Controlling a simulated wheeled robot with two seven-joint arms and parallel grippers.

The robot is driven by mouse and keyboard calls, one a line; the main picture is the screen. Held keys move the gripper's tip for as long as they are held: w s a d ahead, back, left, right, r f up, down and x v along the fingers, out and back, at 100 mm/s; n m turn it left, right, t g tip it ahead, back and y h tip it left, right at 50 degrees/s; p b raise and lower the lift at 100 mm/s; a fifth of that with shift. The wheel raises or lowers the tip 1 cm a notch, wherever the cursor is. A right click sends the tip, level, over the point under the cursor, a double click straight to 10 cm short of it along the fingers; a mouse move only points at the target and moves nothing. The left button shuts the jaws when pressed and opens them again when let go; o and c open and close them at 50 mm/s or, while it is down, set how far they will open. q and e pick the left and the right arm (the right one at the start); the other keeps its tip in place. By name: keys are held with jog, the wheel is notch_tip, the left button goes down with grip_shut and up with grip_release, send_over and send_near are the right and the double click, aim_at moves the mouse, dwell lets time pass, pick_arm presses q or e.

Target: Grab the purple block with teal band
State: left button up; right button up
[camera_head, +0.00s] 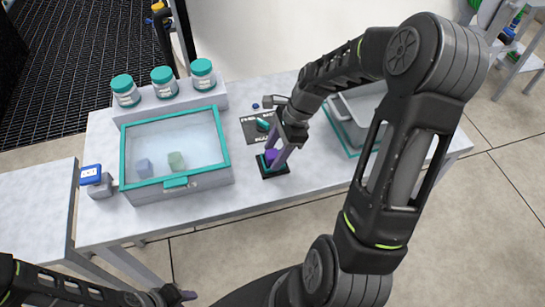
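A small dark purple block (271,155) sits at a black square base (275,174) with teal edging near the front of the table. My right gripper (276,154) points down at the purple block, its light fingers beside it and partly covering it. I cannot tell whether the fingers touch or grip the block. A teal band on the block is not clear at this size. My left gripper (185,296) is low at the bottom left, away from the table objects; its opening is unclear.
A clear-lidded, teal-framed box (208,181) holds two small blocks. Several teal-capped jars (163,82) stand behind it. A dark printed mat (255,132) with a teal item lies behind my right gripper. A grey tote (345,133) is partly hidden by my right arm.

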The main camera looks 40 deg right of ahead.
aim_at(275, 153)
grip_shut()
dwell(0.3)
notch_tip(275, 153, up, 10)
dwell(0.7)
dwell(0.5)
